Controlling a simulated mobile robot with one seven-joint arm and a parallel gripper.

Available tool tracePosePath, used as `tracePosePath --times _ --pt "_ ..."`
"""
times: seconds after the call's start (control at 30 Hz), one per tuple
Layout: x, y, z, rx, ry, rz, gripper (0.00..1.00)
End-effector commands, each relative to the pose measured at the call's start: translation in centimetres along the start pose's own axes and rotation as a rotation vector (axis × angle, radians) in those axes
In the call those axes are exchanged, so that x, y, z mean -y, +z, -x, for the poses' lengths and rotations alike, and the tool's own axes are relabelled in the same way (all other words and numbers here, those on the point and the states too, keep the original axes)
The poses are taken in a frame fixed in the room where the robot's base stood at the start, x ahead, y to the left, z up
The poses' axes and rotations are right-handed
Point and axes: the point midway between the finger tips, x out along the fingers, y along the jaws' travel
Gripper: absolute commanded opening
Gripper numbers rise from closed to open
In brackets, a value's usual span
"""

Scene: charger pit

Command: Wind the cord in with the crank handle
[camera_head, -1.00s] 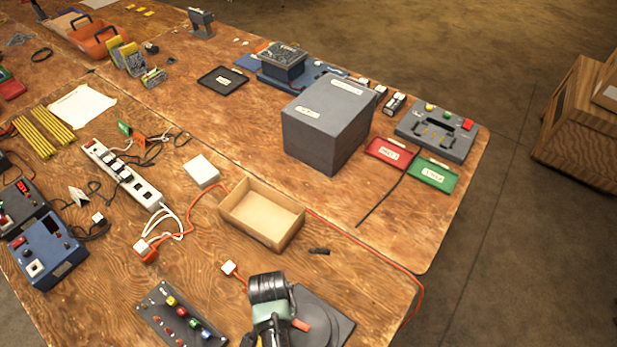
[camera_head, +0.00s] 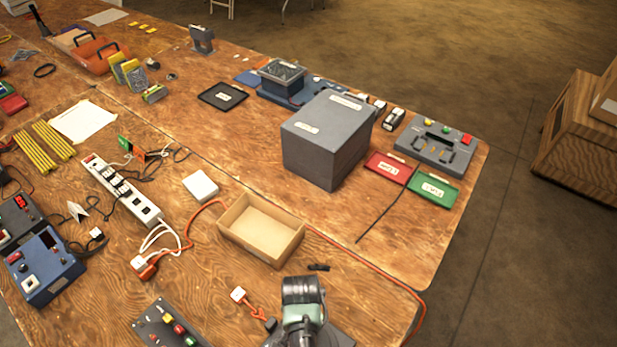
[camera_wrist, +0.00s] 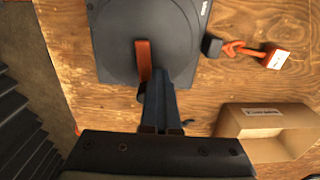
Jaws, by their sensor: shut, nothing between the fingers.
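In the wrist view the cord reel (camera_wrist: 112,62) is a dark round disc on a dark square base. Its orange crank handle (camera_wrist: 143,56) stands out from the disc. My gripper (camera_wrist: 158,84) is shut and empty, its fingertips over the disc and right beside the handle; whether they touch it I cannot tell. A short stretch of orange cord (camera_wrist: 234,47) runs between a dark block (camera_wrist: 211,46) beside the reel and a white and orange plug (camera_wrist: 277,59). The plug (camera_head: 238,294) also shows in the head view, where my arm hides most of the reel.
An open cardboard box (camera_head: 228,239) stands behind the plug. A button panel (camera_head: 160,333) lies left of the reel. A power strip (camera_head: 118,184), a grey box (camera_head: 310,165) and red and green trays (camera_head: 432,190) lie farther off. An orange cable (camera_head: 375,275) runs along the right.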

Motion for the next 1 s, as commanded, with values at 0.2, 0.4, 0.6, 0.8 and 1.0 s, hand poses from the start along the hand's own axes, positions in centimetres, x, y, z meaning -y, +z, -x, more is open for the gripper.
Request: tracePosePath --times 0.2,0.4,0.6,0.8,1.0 --pt "-2.0 0.6 -0.5 0.022 0.014 0.000 0.00" --pt "-2.7 1.4 -0.1 0.019 0.011 0.000 0.00" --pt "-3.6 2.4 -0.3 0.020 0.012 0.002 0.00" --pt "-3.6 2.6 -0.5 0.025 0.012 0.004 0.05" --pt "-3.6 2.7 -0.6 0.027 0.012 0.005 0.33"
